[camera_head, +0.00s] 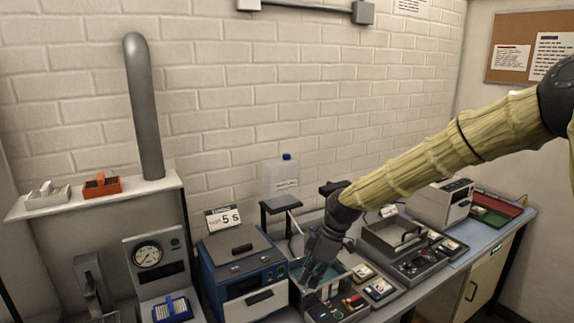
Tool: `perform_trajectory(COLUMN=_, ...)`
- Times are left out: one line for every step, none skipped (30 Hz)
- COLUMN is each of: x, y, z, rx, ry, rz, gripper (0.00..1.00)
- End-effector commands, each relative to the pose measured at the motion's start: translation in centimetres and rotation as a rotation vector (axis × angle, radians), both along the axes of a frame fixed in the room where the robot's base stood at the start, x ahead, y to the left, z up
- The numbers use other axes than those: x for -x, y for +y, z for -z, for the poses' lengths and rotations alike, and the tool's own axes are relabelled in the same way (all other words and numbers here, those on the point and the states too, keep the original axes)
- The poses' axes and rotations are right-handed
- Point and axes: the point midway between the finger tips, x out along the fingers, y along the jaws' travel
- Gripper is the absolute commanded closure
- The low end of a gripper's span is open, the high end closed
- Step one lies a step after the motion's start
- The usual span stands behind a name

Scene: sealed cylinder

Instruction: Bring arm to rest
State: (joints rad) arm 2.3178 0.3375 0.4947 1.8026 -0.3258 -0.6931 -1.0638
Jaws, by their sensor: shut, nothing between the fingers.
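My arm reaches in from the upper right, its links in a yellow sleeve. My gripper (313,281) points down and to the left, over a clear-walled open box (338,283) on the bench. Its dark fingers are shut with nothing between them. The fingertips are small in the picture, and I cannot tell whether they touch anything below.
A blue machine (237,270) stands left of the gripper, with a gauge unit (148,256) further left. A plastic bottle (281,180) stands behind. Grey devices (392,236) crowd the bench to the right. A shelf (140,188) holds an orange rack (102,186).

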Motion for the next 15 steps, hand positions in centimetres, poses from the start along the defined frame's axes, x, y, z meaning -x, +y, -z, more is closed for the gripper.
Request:
perform_trajectory(x=1.0, y=0.1, z=2.5, rx=0.004, ry=0.025, rz=0.034, gripper=1.0)
perform_trajectory(x=1.5, y=0.2, z=3.7, rx=0.006, ry=0.036, rz=0.062, gripper=1.0)
perform_trajectory(x=2.4, y=0.2, z=5.8, rx=0.007, ry=0.057, rz=0.104, gripper=1.0)
perform_trajectory(x=3.2, y=0.2, z=7.3, rx=0.009, ry=0.071, rz=0.14, gripper=1.0)
perform_trajectory(x=4.0, y=0.2, z=8.9, rx=0.012, ry=0.086, rz=0.174, gripper=1.0)
perform_trajectory(x=5.0, y=0.1, z=11.0, rx=0.016, ry=0.104, rz=0.224, gripper=1.0)
perform_trajectory(x=6.0, y=0.0, z=12.5, rx=0.019, ry=0.119, rz=0.262, gripper=1.0)
perform_trajectory(x=6.8, y=-0.1, z=13.9, rx=0.023, ry=0.132, rz=0.301, gripper=1.0)
perform_trajectory(x=8.1, y=-0.4, z=15.9, rx=0.031, ry=0.15, rz=0.351, gripper=1.0)
perform_trajectory(x=9.1, y=-0.6, z=17.2, rx=0.036, ry=0.164, rz=0.391, gripper=1.0)
perform_trajectory(x=10.2, y=-0.9, z=18.7, rx=0.042, ry=0.178, rz=0.432, gripper=1.0)
perform_trajectory(x=11.6, y=-1.2, z=20.4, rx=0.05, ry=0.194, rz=0.484, gripper=1.0)
perform_trajectory(x=12.7, y=-1.6, z=21.7, rx=0.06, ry=0.206, rz=0.525, gripper=1.0)
perform_trajectory(x=13.9, y=-1.9, z=22.9, rx=0.067, ry=0.218, rz=0.567, gripper=1.0)
perform_trajectory(x=15.5, y=-2.5, z=24.6, rx=0.079, ry=0.233, rz=0.623, gripper=1.0)
